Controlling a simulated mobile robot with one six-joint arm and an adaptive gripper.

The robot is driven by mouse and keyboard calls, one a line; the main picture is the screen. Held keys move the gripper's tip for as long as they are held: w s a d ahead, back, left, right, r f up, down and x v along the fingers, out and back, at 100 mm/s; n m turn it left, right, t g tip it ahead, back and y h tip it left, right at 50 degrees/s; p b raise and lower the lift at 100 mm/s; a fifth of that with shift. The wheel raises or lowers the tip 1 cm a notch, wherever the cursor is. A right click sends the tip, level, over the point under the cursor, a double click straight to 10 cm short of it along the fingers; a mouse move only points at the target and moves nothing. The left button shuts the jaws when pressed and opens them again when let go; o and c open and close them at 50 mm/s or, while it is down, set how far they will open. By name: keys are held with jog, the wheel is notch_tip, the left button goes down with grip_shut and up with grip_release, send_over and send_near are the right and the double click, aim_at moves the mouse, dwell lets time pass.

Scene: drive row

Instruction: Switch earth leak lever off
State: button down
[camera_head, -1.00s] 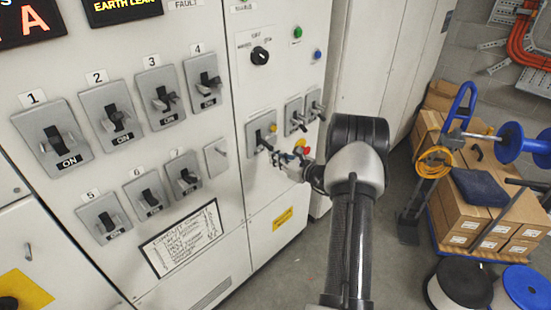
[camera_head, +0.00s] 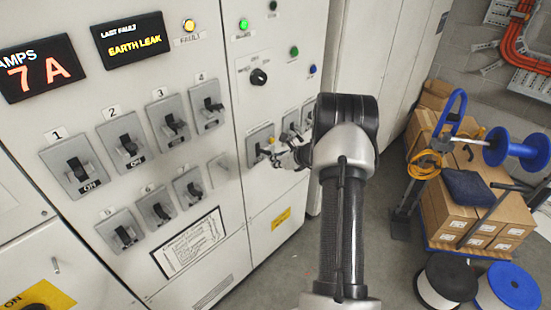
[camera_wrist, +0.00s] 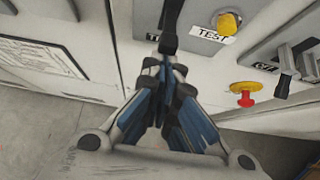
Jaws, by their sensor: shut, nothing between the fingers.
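A grey plate (camera_wrist: 205,38) carries a black lever (camera_wrist: 170,24), a yellow button (camera_wrist: 229,22) and a TEST label (camera_wrist: 211,35). I cannot read any earth leak label on it. In the head view, this plate (camera_head: 259,137) is on the right cabinet, partly hidden by my gripper (camera_head: 272,154). In the wrist view, my gripper (camera_wrist: 171,72) is shut and empty. Its fingertips are just below the lever's lower end; I cannot tell whether they touch it. The display (camera_head: 134,40) reads LAST FAULT, EARTH LEAK, beside a lit amber fault lamp (camera_head: 189,25).
A red button on a yellow base (camera_wrist: 244,94) and another lever (camera_wrist: 288,68) are to the right in the wrist view. Several numbered levers fill the left cabinet (camera_head: 75,168).

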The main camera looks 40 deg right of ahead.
jog(key=shift+r+p, duration=0.45)
jog(key=shift+r, duration=0.45)
jog(key=shift+w+d, duration=0.1)
notch_tip(320, 180, down, 5)
jog(key=s+b, duration=0.2)
jog(key=b, duration=0.2)
jog(key=w+r+p+v, duration=0.1)
jog(key=p+v, duration=0.1)
jog(key=v, duration=0.8)
jog(key=shift+r, duration=0.45)
jog(key=shift+s, duration=0.1)
